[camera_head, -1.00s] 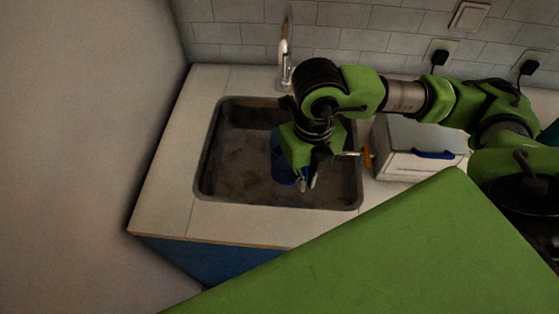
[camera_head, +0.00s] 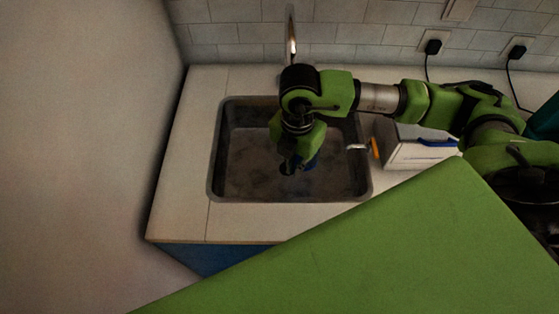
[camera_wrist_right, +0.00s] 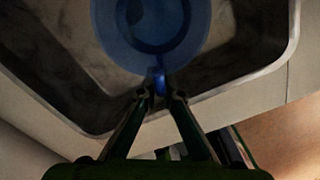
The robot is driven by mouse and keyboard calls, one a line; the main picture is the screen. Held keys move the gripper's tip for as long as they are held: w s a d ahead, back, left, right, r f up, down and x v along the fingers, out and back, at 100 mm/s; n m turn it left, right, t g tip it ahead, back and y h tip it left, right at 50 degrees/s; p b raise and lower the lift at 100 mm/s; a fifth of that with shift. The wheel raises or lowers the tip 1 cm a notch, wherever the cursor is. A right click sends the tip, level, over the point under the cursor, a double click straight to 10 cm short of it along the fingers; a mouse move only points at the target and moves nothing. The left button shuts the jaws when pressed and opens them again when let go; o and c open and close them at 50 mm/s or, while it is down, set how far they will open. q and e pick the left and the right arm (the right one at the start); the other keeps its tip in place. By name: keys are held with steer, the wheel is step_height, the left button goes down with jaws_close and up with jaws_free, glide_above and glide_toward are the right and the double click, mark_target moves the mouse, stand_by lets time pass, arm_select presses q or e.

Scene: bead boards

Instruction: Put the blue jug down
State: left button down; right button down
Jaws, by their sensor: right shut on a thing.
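The blue jug shows in the wrist view (camera_wrist_right: 190,38) from above, with its round open mouth and a handle towards me. My right gripper (camera_wrist_right: 160,92) is shut on the blue handle. In the head view my right gripper (camera_head: 289,168) points down over the sink (camera_head: 213,150), and only a small blue part of the jug (camera_head: 311,161) shows beside it; the rest is hidden behind the gripper. The jug is within the sink's outline. I cannot tell whether its base touches the sink floor. My left gripper is not in view.
A tap (camera_head: 291,38) stands behind the sink. A white box with a blue handle (camera_head: 420,155) stands on the counter to the right, beside a small orange thing (camera_head: 376,148). The sink's left part is empty, and the counter (camera_head: 180,170) left of it is clear.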

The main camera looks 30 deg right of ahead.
steer(key=w+f, duration=0.2)
steer(key=w+f+p, duration=0.1)
steer(key=w+f, duration=0.2)
steer(key=w+f+p, duration=0.1)
steer(key=w+f, duration=0.1)
steer(key=shift+w+a+f, duration=0.15)
steer(key=shift+w+a, duration=0.25)
step_height(320, 180, down, 3)
steer(key=shift+r, duration=0.1)
steer(key=shift+s+f, duration=0.1)
steer(key=shift+f, duration=0.1)
steer(key=c, duration=2.2)
jaws_free()
steer(key=shift+r, duration=0.1)
